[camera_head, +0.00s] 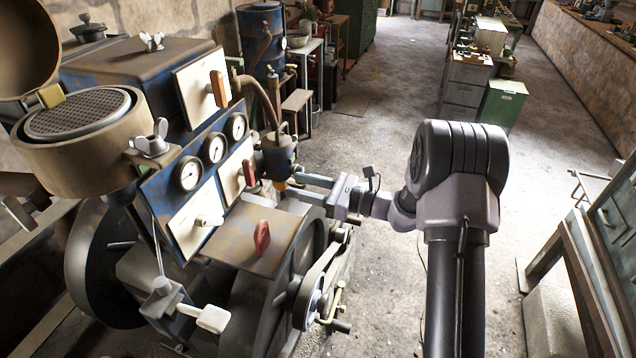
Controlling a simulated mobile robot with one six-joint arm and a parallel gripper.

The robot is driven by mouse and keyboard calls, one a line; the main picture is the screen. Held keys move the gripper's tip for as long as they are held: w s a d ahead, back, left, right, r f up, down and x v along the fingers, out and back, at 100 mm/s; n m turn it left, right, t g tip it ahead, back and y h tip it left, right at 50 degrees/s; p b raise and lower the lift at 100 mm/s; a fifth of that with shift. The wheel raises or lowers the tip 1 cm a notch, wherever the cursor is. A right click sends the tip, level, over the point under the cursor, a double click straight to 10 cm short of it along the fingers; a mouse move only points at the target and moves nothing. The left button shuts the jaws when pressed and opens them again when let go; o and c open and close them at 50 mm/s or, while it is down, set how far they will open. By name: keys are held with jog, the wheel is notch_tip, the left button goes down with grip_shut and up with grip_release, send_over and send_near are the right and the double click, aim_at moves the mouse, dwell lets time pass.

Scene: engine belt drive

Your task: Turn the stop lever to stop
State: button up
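A blue engine (225,265) stands at the left with several levers, and no label that I can read marks the stop lever. An orange lever (218,88) stands on the upper white panel, and a red-brown lever (249,173) on the middle one. A cream lever (208,220) is on the lower panel. A red lever (262,238) stands upright on the flat cover. My gripper (290,184) points left, its two fingers apart, with the tips beside a small orange part (280,186) under a blue canister (279,157). I cannot tell whether they touch it.
Three round gauges (213,148) sit between the panels. Pulleys and a belt (318,275) lie below my gripper. A pale handle (212,318) sticks out at the engine's lower front. A workbench (590,250) stands at the right. The floor (385,130) behind my arm is clear.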

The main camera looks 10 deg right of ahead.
jog(key=v, duration=0.5)
jog(key=shift+s+d+p, duration=0.1)
jog(key=shift+d+p, duration=0.1)
jog(key=shift+p, duration=0.15)
